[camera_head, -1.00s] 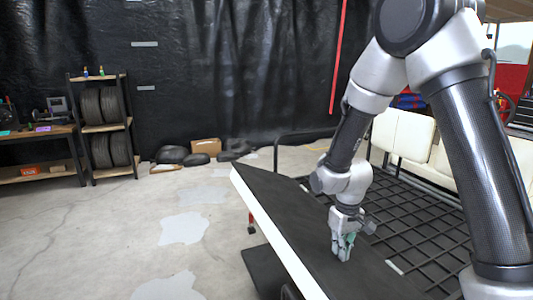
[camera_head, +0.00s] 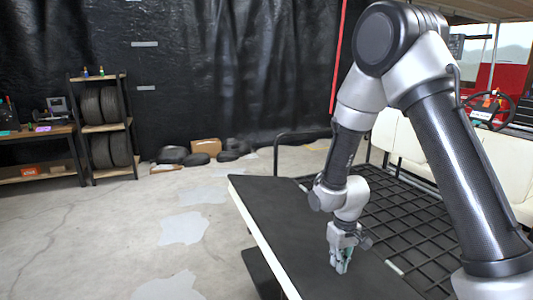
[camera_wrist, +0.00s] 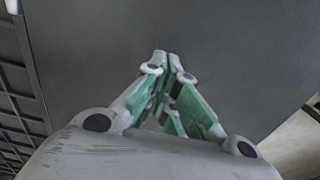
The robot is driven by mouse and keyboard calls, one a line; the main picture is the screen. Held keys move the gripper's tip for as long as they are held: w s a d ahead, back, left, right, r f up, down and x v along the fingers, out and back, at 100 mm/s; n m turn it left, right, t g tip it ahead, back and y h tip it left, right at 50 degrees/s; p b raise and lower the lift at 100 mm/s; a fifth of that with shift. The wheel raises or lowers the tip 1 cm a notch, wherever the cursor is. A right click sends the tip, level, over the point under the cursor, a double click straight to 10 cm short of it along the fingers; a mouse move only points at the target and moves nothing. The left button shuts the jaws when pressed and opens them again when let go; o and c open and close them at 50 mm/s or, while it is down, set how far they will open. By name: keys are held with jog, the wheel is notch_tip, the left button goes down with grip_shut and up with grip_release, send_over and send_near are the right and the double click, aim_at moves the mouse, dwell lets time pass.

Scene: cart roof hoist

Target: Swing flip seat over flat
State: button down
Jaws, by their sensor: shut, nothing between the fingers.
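The flip seat shows as a broad dark panel (camera_head: 277,217) with a pale edge along its left side, lying close to flat in the head view. My gripper (camera_head: 341,268) points down at the dark face of the panel, toward its near right part. In the wrist view the closed fingertips (camera_wrist: 166,58) are against or just above the dark panel (camera_wrist: 235,50); I cannot tell whether they touch. Nothing is held between the fingers. My arm hides part of the area to the right of the panel.
A black grid rack (camera_head: 405,215) lies right of the panel. Cream seats (camera_head: 410,140) and a steering wheel (camera_head: 492,108) are behind it. A shelf with tires (camera_head: 104,125) and a workbench (camera_head: 40,150) stand far left. The concrete floor (camera_head: 120,230) on the left is clear.

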jog(key=shift+f, duration=2.6)
jog(key=shift+r, duration=4.15)
jog(key=shift+s, duration=0.1)
